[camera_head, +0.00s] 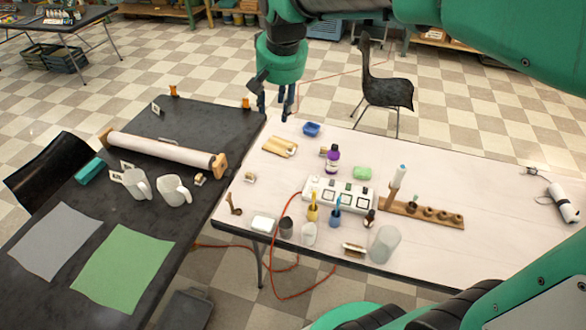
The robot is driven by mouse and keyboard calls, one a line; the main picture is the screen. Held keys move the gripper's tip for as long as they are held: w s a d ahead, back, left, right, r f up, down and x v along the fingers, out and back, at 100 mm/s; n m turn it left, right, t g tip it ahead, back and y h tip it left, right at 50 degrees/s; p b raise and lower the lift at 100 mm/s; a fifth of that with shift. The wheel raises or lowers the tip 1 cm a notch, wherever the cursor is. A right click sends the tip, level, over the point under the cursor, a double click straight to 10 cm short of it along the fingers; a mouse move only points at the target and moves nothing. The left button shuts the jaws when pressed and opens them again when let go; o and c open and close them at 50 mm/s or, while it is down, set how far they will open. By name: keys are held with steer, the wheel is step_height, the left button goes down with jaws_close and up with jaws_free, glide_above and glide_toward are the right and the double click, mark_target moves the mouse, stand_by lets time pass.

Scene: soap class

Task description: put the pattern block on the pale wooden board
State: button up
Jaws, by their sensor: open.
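My gripper (277,104) hangs open and empty at the top centre, its fingers pointing down, near the far ends of the two tables. A pale wooden board (280,146) lies at the far left of the light table, below and just right of the gripper in the picture. I cannot tell for sure which item is the pattern block. Small pale blocks with darker marks show on the light table left of the white panel (250,177), beside the purple bottle (323,151), and on the dark table's right side (200,180).
The light table (490,185) also holds a blue dish (311,129), purple bottle (333,158), green block (362,173), white panel (338,194) and holed wooden rack (425,213). The dark table (225,120) holds a roller (160,150) and pitchers (173,190). A chair (387,90) stands behind.

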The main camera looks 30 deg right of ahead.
steer(key=s+a+f+n+t, duration=0.1)
steer(key=s+a, duration=0.1)
steer(key=s, duration=1)
steer(key=s+a+f+n+t, duration=0.1)
steer(key=s+a+n, duration=0.1)
steer(key=s, duration=0.9)
steer(key=shift+s+a+f, duration=0.3)
steer(key=shift+s+a, duration=0.05)
steer(key=shift+a, duration=0.35)
steer(key=shift+f, duration=0.1)
step_height(320, 180, down, 10)
steer(key=b, duration=1)
steer(key=shift+o, duration=1.2)
